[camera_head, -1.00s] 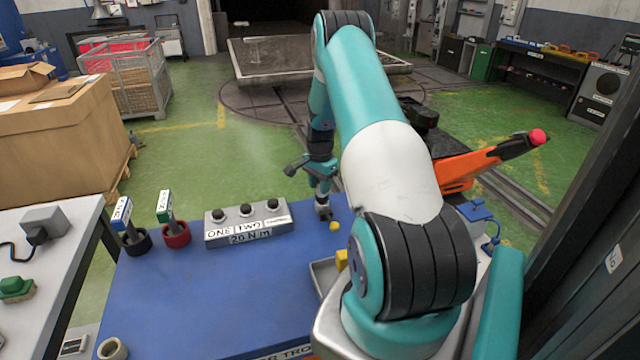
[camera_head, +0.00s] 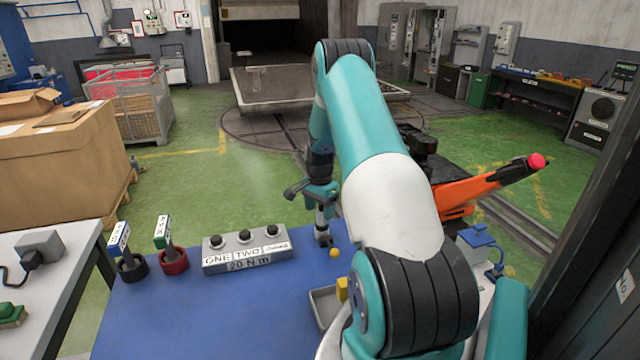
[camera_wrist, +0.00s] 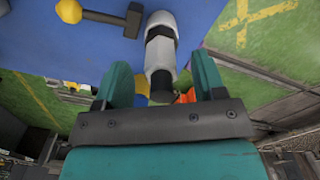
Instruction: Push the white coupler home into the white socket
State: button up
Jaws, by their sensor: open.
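The white coupler (camera_wrist: 160,56) is a pale cylinder with a black end toward me. It lies between the two teal fingers of my open gripper (camera_wrist: 162,80) in the wrist view, with gaps at both sides. In the head view my gripper (camera_head: 321,207) is above the small white fitting (camera_head: 321,229) at the blue bench top's far edge; coupler and socket cannot be separated there.
A yellow ball knob on a dark lever (camera_wrist: 68,11) is left of the socket in the wrist view. On the blue bench top (camera_head: 210,310) are a grey button box (camera_head: 247,262), a red cup (camera_head: 173,262), a black cup (camera_head: 132,268) and a grey tray (camera_head: 322,305).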

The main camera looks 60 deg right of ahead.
notch_tip(320, 180, up, 16)
jog(key=b, duration=0.3)
jog(key=shift+f, duration=0.15)
dwell(0.9)
